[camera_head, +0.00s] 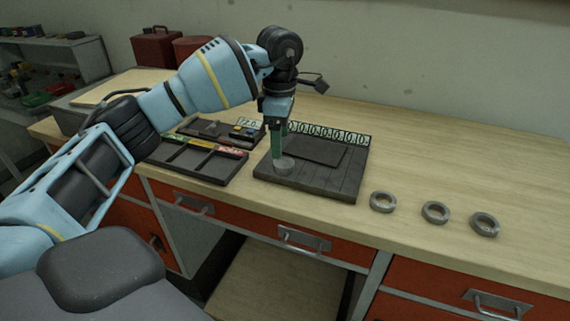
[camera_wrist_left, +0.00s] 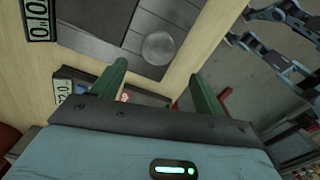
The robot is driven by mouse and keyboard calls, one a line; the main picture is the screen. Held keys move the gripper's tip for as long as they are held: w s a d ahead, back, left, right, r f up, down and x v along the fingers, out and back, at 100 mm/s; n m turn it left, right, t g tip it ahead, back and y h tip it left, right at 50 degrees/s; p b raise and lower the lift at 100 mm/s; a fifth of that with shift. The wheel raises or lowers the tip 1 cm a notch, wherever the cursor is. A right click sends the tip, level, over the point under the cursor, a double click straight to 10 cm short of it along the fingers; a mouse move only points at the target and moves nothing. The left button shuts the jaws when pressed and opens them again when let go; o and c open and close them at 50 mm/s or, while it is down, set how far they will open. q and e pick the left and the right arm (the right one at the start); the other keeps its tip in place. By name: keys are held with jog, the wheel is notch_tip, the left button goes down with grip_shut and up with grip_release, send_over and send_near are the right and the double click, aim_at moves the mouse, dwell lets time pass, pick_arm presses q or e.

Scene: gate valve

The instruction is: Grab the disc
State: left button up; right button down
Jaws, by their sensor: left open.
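A round grey disc (camera_head: 285,166) lies flat on the front left part of a dark board (camera_head: 325,186). In the left wrist view the disc (camera_wrist_left: 158,47) shows whole, and its place in the picture is beyond and between my fingertips. My left gripper (camera_head: 278,152) points down over the disc, with its green fingers close to it. In the left wrist view the left gripper (camera_wrist_left: 160,72) is open, with nothing between its fingers. I cannot tell the exact gap between the fingertips and the disc. My right gripper is not in view.
Three grey rings (camera_head: 383,202) lie in a row on the wooden bench (camera_head: 440,150), right of the board. A dark compartment tray (camera_head: 195,160) stands left of the board. A flat dark plate (camera_head: 311,150) lies on the board. Red drawers (camera_head: 300,238) are below the bench edge.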

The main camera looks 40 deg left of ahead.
aim_at(284, 162)
pick_arm(q)
jog(key=shift+f, duration=0.55)
jog(key=shift+w+f, duration=0.1)
jog(key=shift+f, duration=0.35)
jog(key=f, duration=0.3)
jog(key=shift+w+d+f, duration=0.2)
jog(key=shift+w+d, duration=0.05)
jog(key=shift+f+p, duration=0.3)
jog(key=shift+f, duration=0.25)
jog(key=shift+c, duration=0.5)
jog(key=c, duration=1.2)
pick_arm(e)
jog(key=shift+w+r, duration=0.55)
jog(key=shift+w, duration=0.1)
